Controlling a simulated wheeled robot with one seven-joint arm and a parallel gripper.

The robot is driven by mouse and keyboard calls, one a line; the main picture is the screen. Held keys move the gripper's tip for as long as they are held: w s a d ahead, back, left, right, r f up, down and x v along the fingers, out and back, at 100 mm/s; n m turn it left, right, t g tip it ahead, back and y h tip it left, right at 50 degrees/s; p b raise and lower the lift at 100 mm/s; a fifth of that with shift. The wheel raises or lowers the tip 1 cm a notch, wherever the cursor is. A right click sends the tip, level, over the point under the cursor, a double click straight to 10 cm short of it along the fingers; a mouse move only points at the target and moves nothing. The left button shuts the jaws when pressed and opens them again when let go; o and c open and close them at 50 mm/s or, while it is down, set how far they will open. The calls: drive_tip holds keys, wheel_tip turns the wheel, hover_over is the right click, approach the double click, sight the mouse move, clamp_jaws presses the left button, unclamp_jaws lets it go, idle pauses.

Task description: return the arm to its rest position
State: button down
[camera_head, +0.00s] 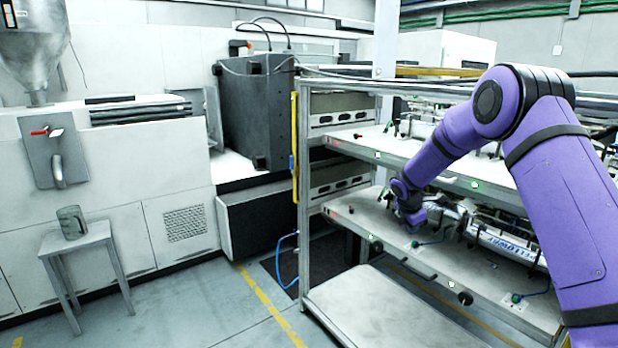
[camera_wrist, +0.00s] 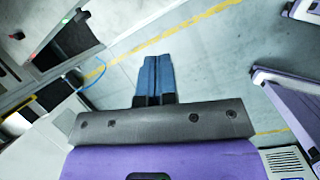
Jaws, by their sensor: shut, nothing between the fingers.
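My purple arm comes in from the right in the head view and bends over the shelf rack. Its wrist end (camera_head: 408,205) is at the middle shelf (camera_head: 365,222), in front of the parts lying there. The fingers cannot be made out in that view. In the wrist view my gripper (camera_wrist: 157,62) shows two blue fingers side by side, shut, with nothing between them. Grey floor with a yellow line lies behind the fingertips. I cannot tell whether the wrist touches the shelf.
The rack has an upper shelf (camera_head: 392,150) above the wrist and a post (camera_head: 302,190) to its left. A long labelled part (camera_head: 512,248) lies on the middle shelf.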

drive_tip(key=s+r+m+y, duration=0.1)
drive_tip(key=s+r+m, duration=0.9)
drive_tip(key=s+r, duration=1.35)
drive_tip(key=s+a+r+m+t+y, duration=0.1)
drive_tip(key=s+m, duration=0.4)
drive_tip(key=s, duration=0.9)
drive_tip(key=s+a+r+m+t+y, duration=0.1)
drive_tip(key=s+r+m, duration=0.2)
drive_tip(key=s, duration=1.2)
drive_tip(key=m, duration=0.3)
drive_tip(key=shift+r, duration=0.2)
